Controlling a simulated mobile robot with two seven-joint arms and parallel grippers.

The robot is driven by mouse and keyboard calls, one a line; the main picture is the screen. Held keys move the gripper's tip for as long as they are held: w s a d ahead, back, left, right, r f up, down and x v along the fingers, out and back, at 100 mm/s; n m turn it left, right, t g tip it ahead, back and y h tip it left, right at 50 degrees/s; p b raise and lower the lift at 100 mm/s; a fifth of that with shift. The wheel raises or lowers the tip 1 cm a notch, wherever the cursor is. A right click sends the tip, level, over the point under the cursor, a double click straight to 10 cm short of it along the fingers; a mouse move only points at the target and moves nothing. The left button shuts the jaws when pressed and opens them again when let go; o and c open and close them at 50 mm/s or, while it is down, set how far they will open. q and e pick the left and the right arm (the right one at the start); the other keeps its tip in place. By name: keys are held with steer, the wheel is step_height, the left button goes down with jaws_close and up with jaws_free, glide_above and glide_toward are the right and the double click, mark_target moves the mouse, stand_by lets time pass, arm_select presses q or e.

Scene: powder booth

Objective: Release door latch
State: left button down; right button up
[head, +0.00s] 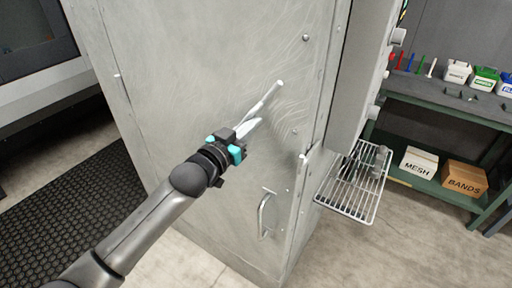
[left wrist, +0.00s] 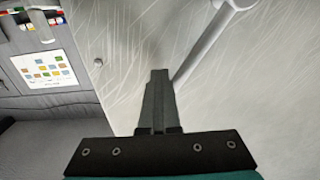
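The door (head: 215,60) is a large pale grey scratched metal panel. A slim pale lever (head: 267,97) with a rounded upper end slants across it, and I take this as the latch. My left gripper (head: 257,122) is at the lower end of the lever, in front of the door. In the left wrist view its dark fingers (left wrist: 159,100) look shut together. The lever (left wrist: 205,45) runs from the upper right down to the right side of the fingers, partly hidden by them. I cannot tell whether they touch. My right gripper is not in view.
A curved pull handle (head: 263,213) sits lower on the door. A wire shelf (head: 350,190) juts out at the right of the cabinet. A green bench (head: 440,103) with boxes stands behind it. A black mat (head: 60,205) lies on the floor at left.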

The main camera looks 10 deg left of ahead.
arm_select(q)
steer(key=shift+w+a+r+p, duration=0.25)
steer(key=shift+a+r+p, duration=0.2)
steer(key=shift+a, duration=0.25)
steer(key=shift+w+a+r+p, duration=0.25)
steer(key=shift+a+r+p, duration=0.1)
steer(key=shift+a+r, duration=0.3)
steer(key=shift+w+a+r+p, duration=0.25)
steer(key=shift+a+r+p, duration=0.2)
steer(key=shift+a, duration=0.3)
steer(key=d+p+v, duration=0.2)
steer(key=p+v, duration=0.4)
steer(key=v, duration=0.4)
steer(key=shift+s, duration=0.4)
